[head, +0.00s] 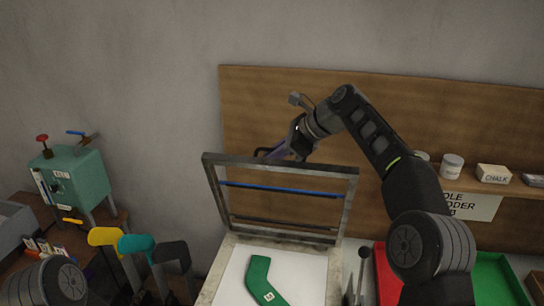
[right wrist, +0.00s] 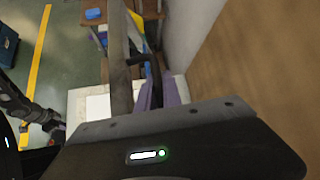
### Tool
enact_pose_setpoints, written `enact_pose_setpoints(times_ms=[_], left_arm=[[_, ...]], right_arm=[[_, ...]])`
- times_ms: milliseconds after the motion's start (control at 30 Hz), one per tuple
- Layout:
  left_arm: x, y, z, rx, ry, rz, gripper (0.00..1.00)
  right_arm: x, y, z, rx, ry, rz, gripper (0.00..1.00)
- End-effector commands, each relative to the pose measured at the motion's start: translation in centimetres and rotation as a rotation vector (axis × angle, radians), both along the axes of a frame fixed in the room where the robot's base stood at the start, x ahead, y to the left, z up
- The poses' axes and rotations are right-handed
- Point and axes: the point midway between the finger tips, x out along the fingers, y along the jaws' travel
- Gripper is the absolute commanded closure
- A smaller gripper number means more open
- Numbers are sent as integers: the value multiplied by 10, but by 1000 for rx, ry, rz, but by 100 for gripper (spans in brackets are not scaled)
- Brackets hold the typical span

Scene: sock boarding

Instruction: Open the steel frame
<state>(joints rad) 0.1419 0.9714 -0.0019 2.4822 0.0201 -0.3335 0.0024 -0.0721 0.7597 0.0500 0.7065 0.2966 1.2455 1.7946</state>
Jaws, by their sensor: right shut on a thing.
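The steel frame (head: 349,205) is a grey rectangular frame with a blue bar across it. It stands raised and steeply tilted over the white bed (head: 313,265), on which a green sock-shaped board (head: 259,278) lies. My right gripper (head: 279,151) is at the frame's top edge, shut on its dark handle (head: 263,152). In the right wrist view the black handle (right wrist: 152,72) passes between the purple fingers, beside the frame's grey bar (right wrist: 120,62). My left gripper does not show clearly; only a link of my left arm is in the head view's lower left corner.
A green press box (head: 75,180) stands at left, with yellow, teal and black boards (head: 137,243) in front of it. A red tray (head: 388,275) and a green tray (head: 497,280) lie at right. A wooden backboard (head: 255,110) and shelf are behind.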

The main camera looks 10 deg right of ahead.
Motion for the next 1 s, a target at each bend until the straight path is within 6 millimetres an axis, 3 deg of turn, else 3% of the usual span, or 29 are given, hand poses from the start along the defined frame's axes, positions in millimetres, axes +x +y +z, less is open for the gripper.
enact_pose_setpoints(times_ms=[67, 100, 200, 567, 1000], left_arm=[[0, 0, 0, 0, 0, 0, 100], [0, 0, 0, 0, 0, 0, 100], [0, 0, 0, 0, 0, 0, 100], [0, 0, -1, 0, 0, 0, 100], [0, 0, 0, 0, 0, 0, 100]], right_arm=[[0, -1, -4, -5, 6, -1, 100], [0, -1, -4, -5, 6, -1, 88], [0, -1, -4, -5, 5, -1, 81], [-2, -4, 2, -3, 0, -1, 81], [-25, -45, 45, -4, 3, -3, 81]])
